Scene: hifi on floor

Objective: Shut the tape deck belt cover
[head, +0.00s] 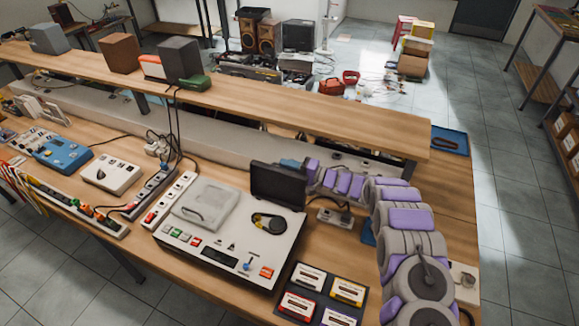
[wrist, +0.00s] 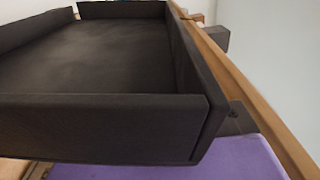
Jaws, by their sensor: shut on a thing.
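The tape deck (head: 225,235) is a pale grey unit on the workbench, with buttons along its front and a light lid on its left. Its dark belt cover (head: 278,186) stands raised at the back right. A black belt on a yellowish part (head: 268,222) lies exposed in front of it. My gripper (head: 306,168) is behind the cover's upper right, mostly hidden. In the wrist view the cover (wrist: 100,125) fills most of the picture as a shallow dark box, with a purple part of my gripper (wrist: 175,162) against its lower edge. The fingertips are hidden; the grip is on the cover.
A rack of cassettes (head: 322,297) lies right of the deck's front. A power strip (head: 170,200) and cables lie to its left. A long raised shelf (head: 300,115) runs behind. My arm spans the bench's right side.

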